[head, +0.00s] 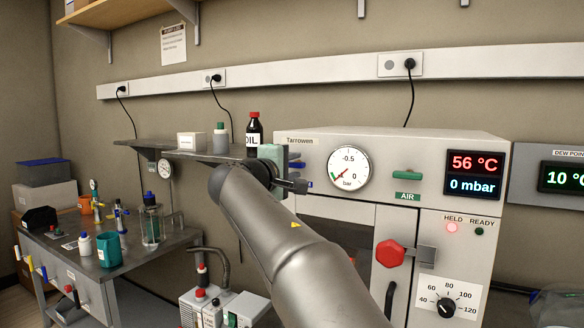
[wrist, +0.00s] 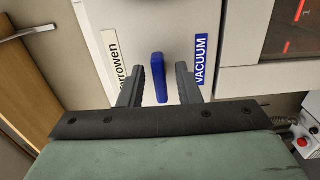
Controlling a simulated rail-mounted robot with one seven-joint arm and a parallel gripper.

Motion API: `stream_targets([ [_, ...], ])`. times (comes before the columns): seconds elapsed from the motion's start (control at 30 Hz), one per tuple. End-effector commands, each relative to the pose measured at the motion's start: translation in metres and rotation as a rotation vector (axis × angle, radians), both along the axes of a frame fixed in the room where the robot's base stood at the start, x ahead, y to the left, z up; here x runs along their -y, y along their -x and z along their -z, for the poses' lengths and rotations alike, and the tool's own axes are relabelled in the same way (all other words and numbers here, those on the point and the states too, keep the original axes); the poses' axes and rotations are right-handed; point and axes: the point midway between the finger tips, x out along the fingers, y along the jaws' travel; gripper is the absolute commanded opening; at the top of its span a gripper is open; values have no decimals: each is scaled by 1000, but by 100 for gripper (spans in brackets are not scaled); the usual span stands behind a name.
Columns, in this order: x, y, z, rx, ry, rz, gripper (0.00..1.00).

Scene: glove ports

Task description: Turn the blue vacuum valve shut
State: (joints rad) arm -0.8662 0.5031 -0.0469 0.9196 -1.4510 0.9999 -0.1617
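The blue vacuum valve handle (wrist: 159,78) stands out from the light oven front in the wrist view, beside a blue VACUUM label (wrist: 201,60). My gripper (wrist: 160,70) is open, with one dark finger on each side of the handle. A gap shows between the handle and both fingers, so it is not gripped. In the head view the handle (head: 297,165) shows only in part, next to my gripper (head: 298,175) at the oven's left edge. My arm hides some of the oven front.
The HELD lamp glows red. A shelf (head: 150,150) with bottles is close to my gripper's left.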

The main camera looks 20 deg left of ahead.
Motion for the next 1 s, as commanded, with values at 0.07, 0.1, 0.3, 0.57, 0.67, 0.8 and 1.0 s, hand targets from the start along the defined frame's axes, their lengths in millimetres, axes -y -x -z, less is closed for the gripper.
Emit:
stream_targets([
  [0.07, 0, 0, 0, 0, 0, 0, 34],
  [0.1, 0, 0, 0, 0, 0, 0, 34],
  [0.3, 0, 1, 0, 0, 0, 0, 34],
  [0.57, -7, 37, 1, 1, -1, -4, 34],
  [0.67, -11, 62, 1, 1, 0, -4, 34],
  [0.8, -17, 96, 1, 0, -1, -5, 34],
  [1.0, -24, 139, 1, -1, 1, -4, 34],
])
